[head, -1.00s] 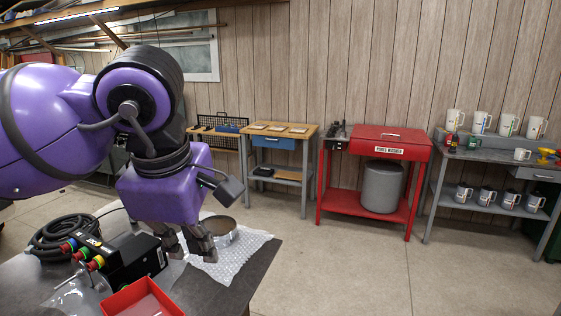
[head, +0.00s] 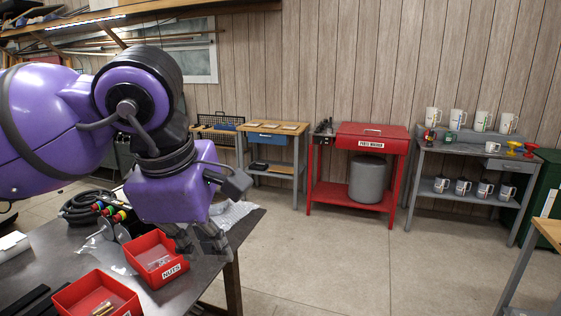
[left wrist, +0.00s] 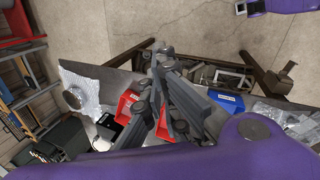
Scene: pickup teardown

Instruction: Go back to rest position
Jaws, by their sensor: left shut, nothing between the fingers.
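My left gripper (head: 205,240) is at the end of my purple left arm, pointing down. It is shut and empty, over the right edge of the dark bench (head: 215,278), just right of the red bin labelled NUTS (head: 152,262). In the left wrist view the closed fingers (left wrist: 163,58) show above the bench and its red bins. My right gripper is not in view.
A second red bin (head: 97,296) stands at the bench front. A coiled black cable (head: 82,207) and bubble wrap (head: 232,213) lie behind. A red parts washer (head: 371,139) and a mug shelf (head: 425,188) stand along the wall. The floor between is clear.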

